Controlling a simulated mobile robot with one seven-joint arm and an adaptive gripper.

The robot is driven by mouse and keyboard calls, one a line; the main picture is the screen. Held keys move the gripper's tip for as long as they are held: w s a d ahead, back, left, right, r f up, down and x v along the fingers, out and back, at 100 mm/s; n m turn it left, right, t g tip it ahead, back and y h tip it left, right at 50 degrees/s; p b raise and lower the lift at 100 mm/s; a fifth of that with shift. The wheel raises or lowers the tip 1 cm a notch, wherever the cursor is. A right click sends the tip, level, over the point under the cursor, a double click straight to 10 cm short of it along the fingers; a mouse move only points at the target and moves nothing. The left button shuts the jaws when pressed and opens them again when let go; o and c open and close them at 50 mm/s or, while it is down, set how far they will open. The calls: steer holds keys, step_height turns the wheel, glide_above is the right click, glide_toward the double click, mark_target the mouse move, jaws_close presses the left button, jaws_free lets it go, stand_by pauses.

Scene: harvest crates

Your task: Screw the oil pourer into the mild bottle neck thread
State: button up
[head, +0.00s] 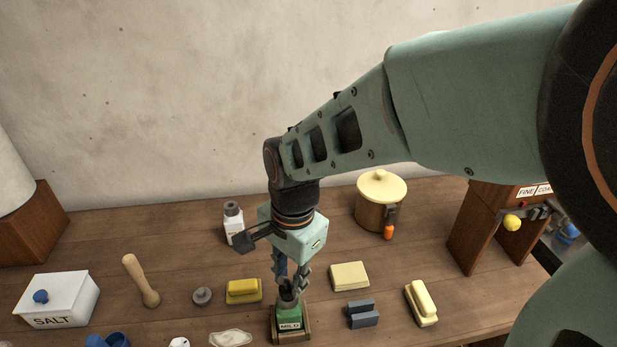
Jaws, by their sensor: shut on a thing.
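My gripper (289,284) points straight down in the head view. Its fingers are closed around a small dark part, which looks like the oil pourer (287,296), though the fingers hide much of it. The pourer is right at the top of a green bottle (288,314) with a white label, whose small print is hard to read. The bottle stands upright in a brown holder (275,336). I cannot tell whether the pourer sits in the neck thread or just above it. A white bottle (234,225) with a grey top stands behind, left of my gripper.
A yellow block (244,291) and a grey round piece (202,296) lie left of the holder. A pale yellow block (349,276) and a grey block (363,314) lie right. A lidded pot (378,211) stands behind. The salt box (62,303) is far left.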

steer(key=o, duration=0.6)
steer(key=shift+o, duration=0.2)
steer(key=shift+n, duration=0.8)
steer(key=shift+w+n+p, duration=0.1)
steer(key=shift+n+p, duration=0.25)
steer(key=shift+n, duration=0.55)
steer(key=shift+a+n, duration=0.1)
steer(key=shift+n, duration=0.7)
